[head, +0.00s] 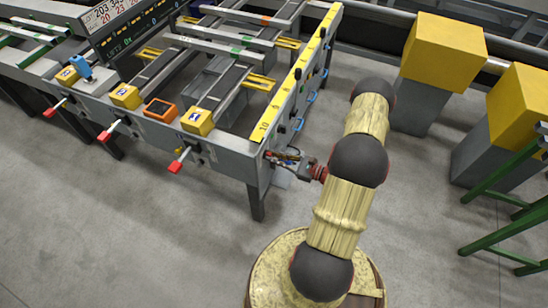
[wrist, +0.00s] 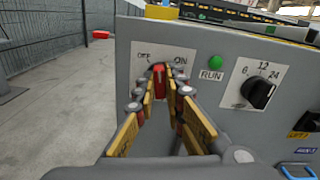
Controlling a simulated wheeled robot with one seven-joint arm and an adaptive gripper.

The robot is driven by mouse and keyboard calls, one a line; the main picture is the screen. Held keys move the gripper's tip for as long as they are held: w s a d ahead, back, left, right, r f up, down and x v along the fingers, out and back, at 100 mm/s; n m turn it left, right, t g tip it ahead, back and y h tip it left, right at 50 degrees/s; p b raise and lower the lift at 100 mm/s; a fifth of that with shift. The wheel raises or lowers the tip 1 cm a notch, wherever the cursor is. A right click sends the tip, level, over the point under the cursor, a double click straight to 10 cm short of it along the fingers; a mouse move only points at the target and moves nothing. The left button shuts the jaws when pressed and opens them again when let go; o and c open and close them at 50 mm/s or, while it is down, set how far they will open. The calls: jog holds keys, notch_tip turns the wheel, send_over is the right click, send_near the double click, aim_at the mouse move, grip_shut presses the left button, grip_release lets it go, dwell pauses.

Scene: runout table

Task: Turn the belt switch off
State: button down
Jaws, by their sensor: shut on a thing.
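The belt switch (wrist: 159,76) is a red knob on a white plate marked OFF at left and ON at right, on the grey end panel of the table. In the wrist view my gripper (wrist: 160,90) has its yellow-padded fingers on both sides of the knob, shut on it. The knob's handle stands about upright, between the two labels; its exact angle is partly hidden by the fingers.
Right of the switch are a green RUN lamp (wrist: 215,62) and a black dial (wrist: 258,93) marked 6, 12 and 24. Blue handles (head: 311,97) stick out along the panel. Yellow-topped posts (head: 444,50) stand to the right. The floor in front is clear.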

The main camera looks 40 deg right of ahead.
jog(key=n, duration=0.3)
jog(key=n+b, duration=0.1)
jog(key=n, duration=0.2)
jog(key=shift+s+a+f+n+b, duration=0.1)
jog(key=shift+f+n+b, duration=0.05)
jog(key=shift+n+b, duration=0.2)
dwell(0.5)
jog(key=c, duration=1.8)
grip_release()
jog(key=shift+c, duration=0.2)
jog(key=v, duration=1.2)
